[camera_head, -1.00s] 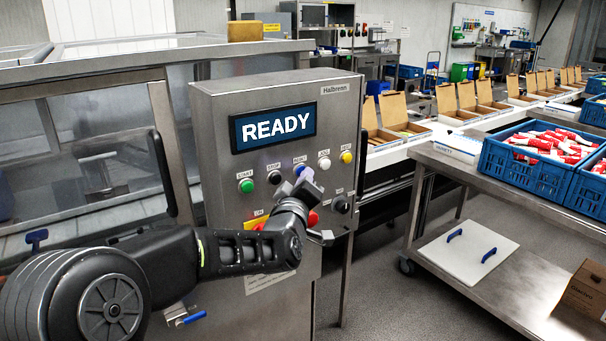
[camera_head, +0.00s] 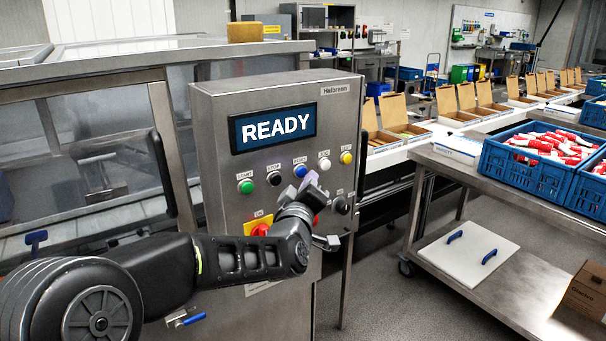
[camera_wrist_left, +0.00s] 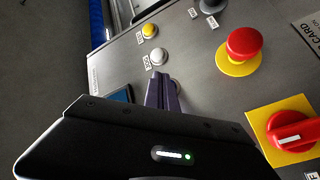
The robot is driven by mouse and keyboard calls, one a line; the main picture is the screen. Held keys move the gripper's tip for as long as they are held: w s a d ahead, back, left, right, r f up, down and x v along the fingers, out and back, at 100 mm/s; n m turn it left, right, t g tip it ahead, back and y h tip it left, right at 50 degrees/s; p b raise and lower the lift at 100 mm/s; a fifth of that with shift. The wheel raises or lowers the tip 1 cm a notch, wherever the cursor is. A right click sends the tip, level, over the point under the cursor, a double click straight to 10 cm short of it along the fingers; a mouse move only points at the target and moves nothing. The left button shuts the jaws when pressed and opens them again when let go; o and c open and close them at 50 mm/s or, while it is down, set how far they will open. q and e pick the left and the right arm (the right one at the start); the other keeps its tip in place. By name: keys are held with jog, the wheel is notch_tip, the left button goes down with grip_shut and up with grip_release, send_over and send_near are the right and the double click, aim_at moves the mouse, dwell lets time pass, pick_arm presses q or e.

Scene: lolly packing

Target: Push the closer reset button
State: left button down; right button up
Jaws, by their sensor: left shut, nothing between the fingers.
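The steel control panel (camera_head: 215,120) faces me, with a display (camera_head: 273,127) reading "READY". Its blue reset button (camera_head: 300,171) sits in the middle of the button row, between a black button (camera_head: 274,178) and a white button (camera_head: 324,164). My left gripper (camera_head: 308,186) is shut and empty, just below and right of the blue button in the head view. In the left wrist view the closed fingers (camera_wrist_left: 160,93) point at the panel beside the white button (camera_wrist_left: 159,56) and cover most of the button behind them. I cannot tell whether they touch it. My right gripper is out of view.
Below the row are a red rotary switch on yellow (camera_wrist_left: 290,130), a red emergency button (camera_wrist_left: 244,42) and a black knob (camera_head: 341,205). A yellow button (camera_head: 346,158) ends the row. A steel cart (camera_head: 480,185) with blue crates stands at right.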

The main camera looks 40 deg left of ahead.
pick_arm(q)
jog(key=shift+d, duration=0.1)
jog(key=d, duration=0.1)
jog(key=s+d, duration=0.1)
jog(key=d, duration=0.2)
jog(key=shift+s+d, duration=0.25)
jog(key=shift+d, duration=0.05)
dwell(0.9)
